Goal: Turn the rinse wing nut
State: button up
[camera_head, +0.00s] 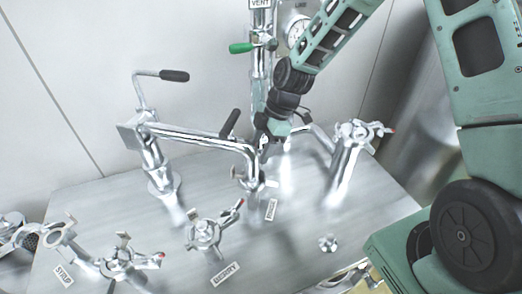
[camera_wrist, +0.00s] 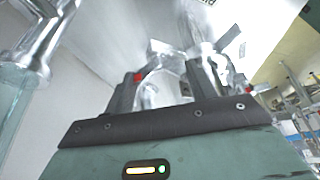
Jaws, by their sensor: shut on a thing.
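The rinse wing nut (camera_head: 254,183) is a shiny metal winged fitting on the steel deck, just above its slanted label (camera_head: 271,209). My gripper (camera_head: 264,147) reaches down from above, behind the bent metal pipe, at the upper end of this fitting. Its fingertips are partly hidden by the pipe and blurred in the head view. In the wrist view my gripper (camera_wrist: 165,92) is shut on shiny metal between its two dark fingers, with a red tip beside the left finger. The exact contact is hard to make out.
A bent pipe (camera_head: 200,134) with dark-handled levers crosses close left of my gripper. A capped metal post (camera_head: 346,155) stands to the right. Other winged fittings (camera_head: 203,235) stand in front. A vertical vent pipe with a green handle (camera_head: 240,47) rises behind. The front-right deck is mostly clear.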

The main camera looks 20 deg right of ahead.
jog(key=m+t+b, duration=0.1)
jog(key=m, duration=0.2)
jog(key=m+t+b, duration=0.1)
jog(key=m+b, duration=0.1)
jog(key=m, duration=0.1)
jog(key=shift+m+t+h, duration=0.3)
dwell(0.4)
jog(key=o, duration=1)
jog(key=shift+s+r, duration=0.1)
